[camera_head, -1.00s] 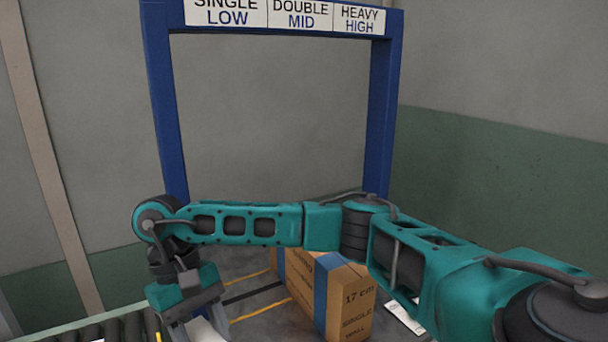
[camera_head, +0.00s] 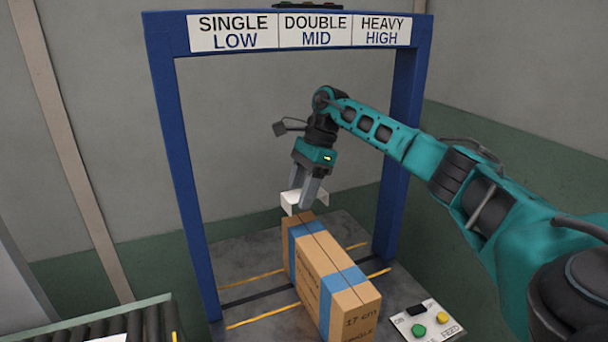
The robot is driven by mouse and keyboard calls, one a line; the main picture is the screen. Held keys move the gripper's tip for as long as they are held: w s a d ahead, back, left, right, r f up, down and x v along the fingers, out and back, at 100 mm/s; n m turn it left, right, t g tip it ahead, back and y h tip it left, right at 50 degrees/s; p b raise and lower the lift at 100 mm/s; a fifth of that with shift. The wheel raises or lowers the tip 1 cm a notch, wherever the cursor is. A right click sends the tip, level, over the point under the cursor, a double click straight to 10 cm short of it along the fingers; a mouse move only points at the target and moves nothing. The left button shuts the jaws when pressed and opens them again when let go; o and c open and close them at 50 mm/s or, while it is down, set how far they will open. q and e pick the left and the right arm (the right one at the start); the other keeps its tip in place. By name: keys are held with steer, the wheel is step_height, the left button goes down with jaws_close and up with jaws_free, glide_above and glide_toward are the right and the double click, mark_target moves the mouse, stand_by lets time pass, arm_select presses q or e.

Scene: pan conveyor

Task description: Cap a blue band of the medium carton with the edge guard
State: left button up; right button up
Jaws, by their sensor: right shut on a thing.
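The medium carton (camera_head: 321,268) is a tan box on the grey platform under the blue frame, with printing that includes "17 cm". Two blue bands wrap over it: a near band (camera_head: 345,280) and a far band (camera_head: 306,229). My right gripper (camera_head: 307,200) points down over the far end of the carton, shut on the white edge guard (camera_head: 290,203). The guard is close above the far band; I cannot tell whether it touches the carton. The fingers hide part of the guard. My left gripper is not in view.
A blue frame (camera_head: 180,180) with a sign (camera_head: 300,32) reading SINGLE LOW, DOUBLE MID, HEAVY HIGH spans the platform (camera_head: 250,265). A button panel (camera_head: 428,320) is at lower right. A roller conveyor (camera_head: 110,325) is at lower left.

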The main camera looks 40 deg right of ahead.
steer(key=shift+d+r+m, duration=0.25)
steer(key=shift+d+m, duration=0.05)
steer(key=shift+d, duration=0.1)
steer(key=shift+f+b, duration=1.4)
steer(key=shift+f, duration=1.55)
steer(key=shift+p, duration=0.35)
